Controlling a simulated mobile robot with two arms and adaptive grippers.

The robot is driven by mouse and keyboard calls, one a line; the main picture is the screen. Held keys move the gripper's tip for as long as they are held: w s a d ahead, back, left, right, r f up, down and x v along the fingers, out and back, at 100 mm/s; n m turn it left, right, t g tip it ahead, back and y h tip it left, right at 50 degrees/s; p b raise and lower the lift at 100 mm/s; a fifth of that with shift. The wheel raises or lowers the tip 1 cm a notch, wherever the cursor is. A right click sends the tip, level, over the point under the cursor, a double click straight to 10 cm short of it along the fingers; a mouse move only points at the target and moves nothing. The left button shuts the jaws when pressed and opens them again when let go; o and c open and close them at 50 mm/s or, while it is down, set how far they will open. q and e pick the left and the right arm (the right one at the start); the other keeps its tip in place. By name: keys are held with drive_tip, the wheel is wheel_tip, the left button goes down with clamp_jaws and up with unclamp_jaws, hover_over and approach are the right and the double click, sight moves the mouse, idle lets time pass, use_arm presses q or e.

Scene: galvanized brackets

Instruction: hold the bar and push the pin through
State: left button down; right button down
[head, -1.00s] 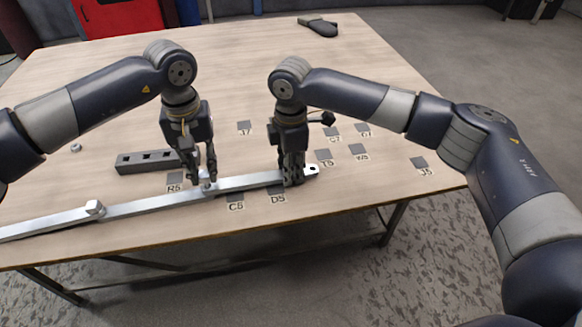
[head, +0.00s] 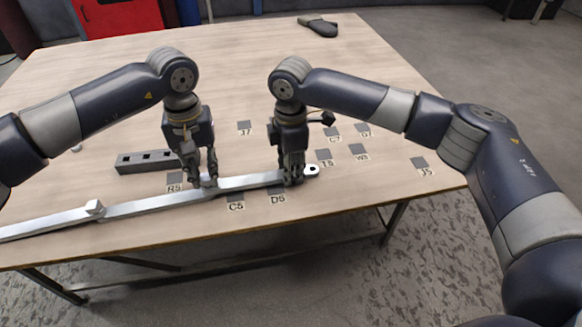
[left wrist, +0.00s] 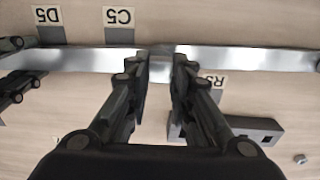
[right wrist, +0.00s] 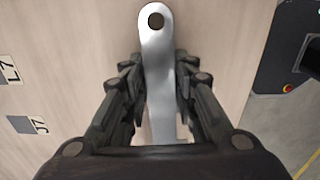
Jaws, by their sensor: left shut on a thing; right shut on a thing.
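A long silver bar (head: 250,181) lies along the front of the table. Its rounded right end (head: 312,170) has a hole, also clear in the right wrist view (right wrist: 156,20). My right gripper (head: 293,182) is shut on the bar just left of this end, with fingers on both sides. My left gripper (head: 207,184) is shut on a small silver piece, apparently the pin (left wrist: 160,68), right at the bar. The fingers hide most of it, and I cannot tell how deep it sits in the bar.
Behind is a dark block with square holes (head: 133,168). A small nut (head: 76,147) lies at left, and a dark object (head: 320,27) at the far edge. Labelled dark squares dot the table. The table's back half is mostly clear.

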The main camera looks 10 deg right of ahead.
use_arm(q)
drive_tip(key=shift+f, duration=0.55)
drive_tip(key=c, duration=1.3)
unclamp_jaws()
drive_tip(key=shift+r, duration=0.15)
drive_tip(key=shift+r, duration=2.9)
use_arm(e)
drive_tip(key=c, duration=1.2)
unclamp_jaws()
